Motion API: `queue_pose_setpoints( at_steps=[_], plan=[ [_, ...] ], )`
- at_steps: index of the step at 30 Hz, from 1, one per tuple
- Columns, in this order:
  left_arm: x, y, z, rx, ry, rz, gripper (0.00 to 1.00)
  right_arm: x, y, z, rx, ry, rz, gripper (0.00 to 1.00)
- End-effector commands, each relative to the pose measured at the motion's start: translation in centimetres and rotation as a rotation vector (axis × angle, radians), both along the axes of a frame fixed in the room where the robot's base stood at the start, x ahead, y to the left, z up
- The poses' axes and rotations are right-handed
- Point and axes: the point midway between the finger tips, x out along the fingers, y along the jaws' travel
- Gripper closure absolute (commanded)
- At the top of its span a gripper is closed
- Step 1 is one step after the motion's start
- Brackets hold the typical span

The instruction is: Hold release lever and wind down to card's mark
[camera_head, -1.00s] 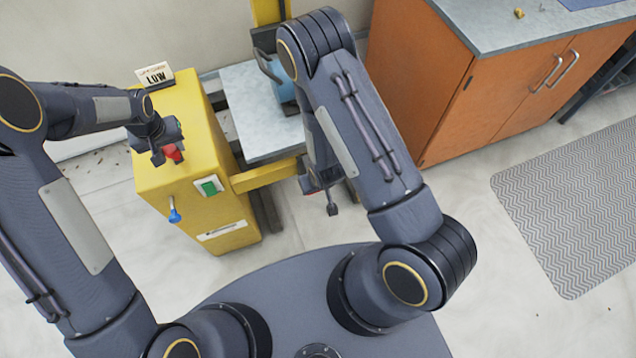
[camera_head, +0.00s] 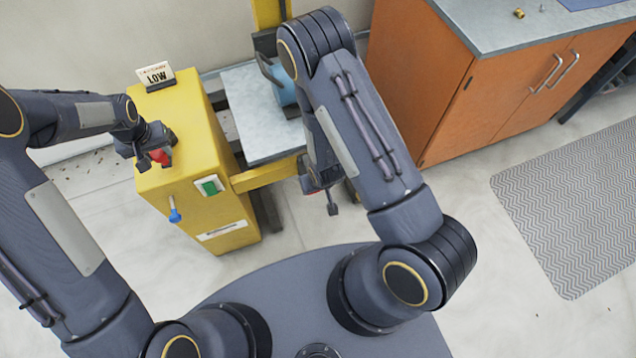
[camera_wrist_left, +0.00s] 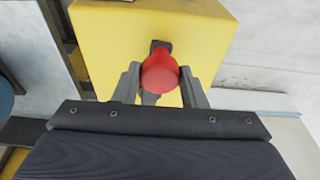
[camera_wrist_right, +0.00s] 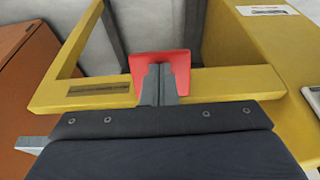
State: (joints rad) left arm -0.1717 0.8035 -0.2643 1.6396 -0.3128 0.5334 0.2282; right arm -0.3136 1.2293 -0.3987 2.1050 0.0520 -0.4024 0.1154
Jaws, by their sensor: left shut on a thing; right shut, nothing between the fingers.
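The yellow lift housing (camera_head: 195,110) stands at left in the head view. A card reading LOW (camera_head: 156,77) stands on its top. My left gripper (camera_head: 153,154) is shut on a red knob (camera_head: 162,156) on the housing; the knob sits between the fingers in the left wrist view (camera_wrist_left: 160,73). In the right wrist view, my right gripper (camera_wrist_right: 160,82) is shut and empty, its tips in front of a red paddle (camera_wrist_right: 179,64) by the yellow frame bar (camera_wrist_right: 230,84). I cannot tell whether they touch it.
A grey platform (camera_head: 255,125) beside the housing bears a blue object (camera_head: 283,92), partly hidden by my right arm. The housing's front has a green switch (camera_head: 209,186) and a blue-handled lever (camera_head: 175,214). An orange cabinet (camera_head: 435,100) stands right; a grey mat (camera_head: 570,210) lies on open floor.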

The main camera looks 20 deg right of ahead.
Motion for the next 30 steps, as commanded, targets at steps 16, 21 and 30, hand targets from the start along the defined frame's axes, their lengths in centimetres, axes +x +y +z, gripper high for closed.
queue_pose_setpoints(
  at_steps=[16, 21, 30],
  plan=[
    [0.9, 1.6, 0.4, -0.001, -0.018, 0.000, 0.89, 0.0, 0.1, 0.0, 0.001, -0.001, 0.001, 1.00],
    [1.0, 1.9, 0.3, -0.001, -0.017, -0.002, 0.89, 0.0, 0.1, 0.0, 0.001, -0.001, 0.001, 1.00],
    [1.1, 2.0, 0.4, -0.003, -0.018, -0.002, 0.89, 0.1, 0.1, 0.0, 0.001, -0.001, 0.001, 1.00]
  ],
)
